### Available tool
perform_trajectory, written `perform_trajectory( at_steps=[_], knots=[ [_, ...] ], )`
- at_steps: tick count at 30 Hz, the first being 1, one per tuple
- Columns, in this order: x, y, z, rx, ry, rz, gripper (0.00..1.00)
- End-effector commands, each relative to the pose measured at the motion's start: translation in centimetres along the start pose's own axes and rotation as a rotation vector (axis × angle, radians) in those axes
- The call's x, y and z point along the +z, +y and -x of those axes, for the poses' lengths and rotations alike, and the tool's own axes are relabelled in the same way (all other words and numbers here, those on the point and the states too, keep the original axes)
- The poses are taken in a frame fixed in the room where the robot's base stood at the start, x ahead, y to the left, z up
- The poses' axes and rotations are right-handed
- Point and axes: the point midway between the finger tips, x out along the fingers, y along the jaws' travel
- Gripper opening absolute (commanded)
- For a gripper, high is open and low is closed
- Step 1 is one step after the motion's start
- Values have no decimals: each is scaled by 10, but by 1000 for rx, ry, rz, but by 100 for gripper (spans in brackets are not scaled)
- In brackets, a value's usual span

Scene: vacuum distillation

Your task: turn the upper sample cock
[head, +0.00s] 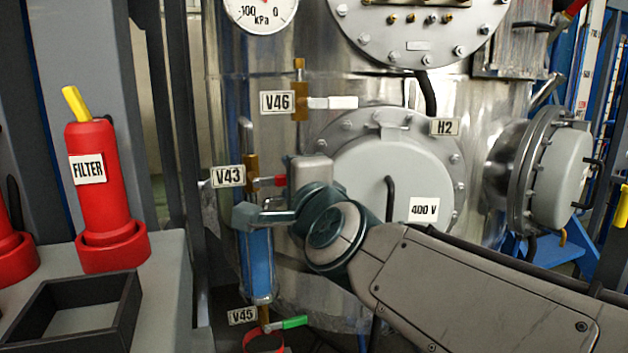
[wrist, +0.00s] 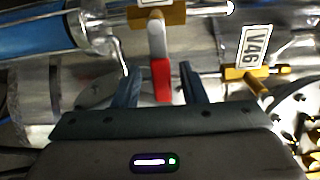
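The upper sample cock V43 is a brass valve (head: 251,173) above a blue sample vessel (head: 258,263) in the head view. Its red lever (head: 268,181) points right and is partly hidden behind my gripper. In the wrist view the lever (wrist: 160,78), red with a pale grey part, hangs from the brass body (wrist: 157,17) between my two fingers. My gripper (wrist: 160,70) is open, with a visible gap on each side of the lever. In the head view my dark teal finger (head: 263,215) lies in front of the vessel's top.
Valve V46 (head: 300,100) with a white lever is above right; its label (wrist: 257,45) shows in the wrist view. Valve V45 (head: 265,318) with a green lever is below. A grey 400 V flange cover (head: 395,165) stands right. A red filter (head: 103,190) and black tray (head: 125,315) are left.

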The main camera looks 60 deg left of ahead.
Motion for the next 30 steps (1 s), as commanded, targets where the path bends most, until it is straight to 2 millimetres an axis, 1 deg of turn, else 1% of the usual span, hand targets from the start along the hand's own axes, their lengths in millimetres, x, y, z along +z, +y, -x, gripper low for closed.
perform_trajectory(
  at_steps=[4, 7, 13, 30],
  knots=[
    [-2, 0, 2, -2, 3, 1, 38],
    [-2, 0, 7, -4, 3, 2, 38],
    [-1, 4, 31, -5, 5, 6, 38],
    [2, 6, 80, -2, -1, 4, 38]
  ],
)
